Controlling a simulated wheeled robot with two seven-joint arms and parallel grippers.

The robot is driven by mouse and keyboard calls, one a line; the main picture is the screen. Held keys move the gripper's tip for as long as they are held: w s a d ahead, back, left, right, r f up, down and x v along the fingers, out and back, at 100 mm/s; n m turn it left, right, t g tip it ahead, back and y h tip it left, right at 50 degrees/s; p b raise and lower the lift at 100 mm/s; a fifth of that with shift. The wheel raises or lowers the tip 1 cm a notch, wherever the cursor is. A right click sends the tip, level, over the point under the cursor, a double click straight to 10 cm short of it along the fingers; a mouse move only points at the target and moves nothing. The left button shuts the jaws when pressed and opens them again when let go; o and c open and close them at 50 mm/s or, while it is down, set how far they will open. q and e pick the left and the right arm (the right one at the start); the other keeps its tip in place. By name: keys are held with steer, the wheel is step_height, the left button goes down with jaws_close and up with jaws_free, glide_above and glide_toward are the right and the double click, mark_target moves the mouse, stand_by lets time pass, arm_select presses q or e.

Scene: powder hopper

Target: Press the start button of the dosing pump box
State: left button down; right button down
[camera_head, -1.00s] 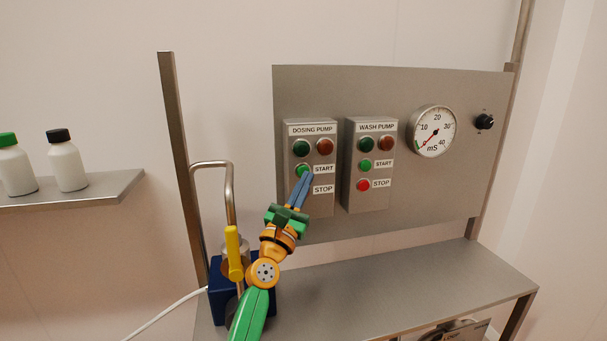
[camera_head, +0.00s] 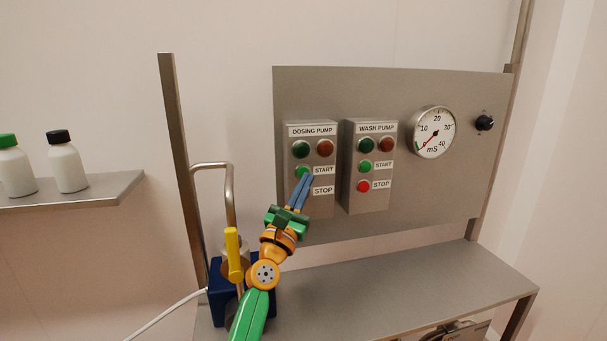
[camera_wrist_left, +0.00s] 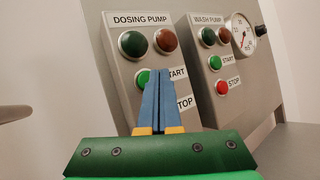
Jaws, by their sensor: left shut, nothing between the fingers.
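The dosing pump box (camera_head: 323,205) is a grey box on the steel panel, with a dark green lamp (camera_head: 301,149) and a dark red lamp (camera_head: 324,147) at its top. Its green start button (camera_head: 302,171) sits below them, left of the START label. My left gripper (camera_head: 307,176) is shut and empty, its blue fingertips at the lower right of the start button. In the left wrist view the fingers (camera_wrist_left: 156,72) overlap the right side of the start button (camera_wrist_left: 142,78). I cannot tell whether they touch it. The fingers hide the box's stop button. My right gripper is out of view.
The wash pump box (camera_head: 369,203) stands close on the right, with a red stop button (camera_head: 363,187). A gauge (camera_head: 433,132) and a black knob (camera_head: 485,122) are further right. A bent metal pipe (camera_head: 231,190) and yellow lever (camera_head: 234,255) stand left of my arm.

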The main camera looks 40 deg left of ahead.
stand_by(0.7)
arm_select(q)
steer(key=shift+w+a+b, duration=0.3)
steer(key=shift+b, duration=0.1)
